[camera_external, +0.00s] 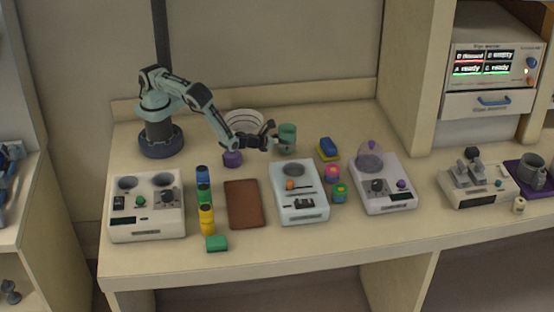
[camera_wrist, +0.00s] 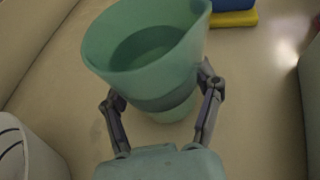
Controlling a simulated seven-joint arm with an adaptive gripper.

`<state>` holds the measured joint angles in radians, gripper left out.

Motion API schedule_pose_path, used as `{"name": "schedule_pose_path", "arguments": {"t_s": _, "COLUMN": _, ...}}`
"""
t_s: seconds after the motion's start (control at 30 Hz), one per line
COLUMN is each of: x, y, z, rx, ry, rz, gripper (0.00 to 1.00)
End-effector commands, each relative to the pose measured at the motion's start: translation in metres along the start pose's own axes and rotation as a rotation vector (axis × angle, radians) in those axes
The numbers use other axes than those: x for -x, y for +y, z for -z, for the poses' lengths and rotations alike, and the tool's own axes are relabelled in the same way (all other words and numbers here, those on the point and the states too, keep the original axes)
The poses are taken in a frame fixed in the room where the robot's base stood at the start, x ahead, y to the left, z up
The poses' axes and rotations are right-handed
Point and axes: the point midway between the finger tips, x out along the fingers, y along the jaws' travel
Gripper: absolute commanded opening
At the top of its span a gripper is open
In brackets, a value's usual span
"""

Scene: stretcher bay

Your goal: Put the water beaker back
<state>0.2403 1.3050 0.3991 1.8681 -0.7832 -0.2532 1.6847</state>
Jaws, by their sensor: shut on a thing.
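A green beaker (camera_external: 288,136) is at the back middle of the bench, to the right of the white bowl. My gripper (camera_external: 272,139) is shut on it from the left. In the wrist view the beaker (camera_wrist: 147,60) stands between the two fingers of my gripper (camera_wrist: 163,104), with its wide rim toward the camera and a darker green surface inside. I cannot tell whether its base touches the bench.
A white bowl (camera_external: 244,121) stands left of the beaker. A blue and yellow block (camera_external: 328,148) lies to its right. White devices (camera_external: 299,205) (camera_external: 384,190) stand in front. A brown pad (camera_external: 243,204) lies front left.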

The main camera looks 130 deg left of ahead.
Motion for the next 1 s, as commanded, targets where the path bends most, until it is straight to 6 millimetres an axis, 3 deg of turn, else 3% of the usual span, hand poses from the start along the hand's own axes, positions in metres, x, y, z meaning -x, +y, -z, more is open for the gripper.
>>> {"name": "schedule_pose_path", "arguments": {"t_s": 0.4, "x": -0.003, "y": 0.000, "z": 0.006, "rx": 0.000, "ry": -0.001, "rz": 0.000, "gripper": 0.24}}
{"name": "schedule_pose_path", "arguments": {"t_s": 0.43, "x": -0.003, "y": 0.000, "z": 0.007, "rx": 0.000, "ry": 0.000, "rz": 0.000, "gripper": 0.68}}
{"name": "schedule_pose_path", "arguments": {"t_s": 0.5, "x": -0.003, "y": 0.000, "z": 0.007, "rx": 0.001, "ry": 0.000, "rz": 0.000, "gripper": 0.90}}
{"name": "schedule_pose_path", "arguments": {"t_s": 0.9, "x": -0.001, "y": 0.000, "z": 0.003, "rx": 0.002, "ry": 0.000, "rz": 0.000, "gripper": 0.91}}
{"name": "schedule_pose_path", "arguments": {"t_s": 1.0, "x": 0.011, "y": -0.002, "z": 0.004, "rx": 0.000, "ry": 0.002, "rz": 0.003, "gripper": 0.91}}
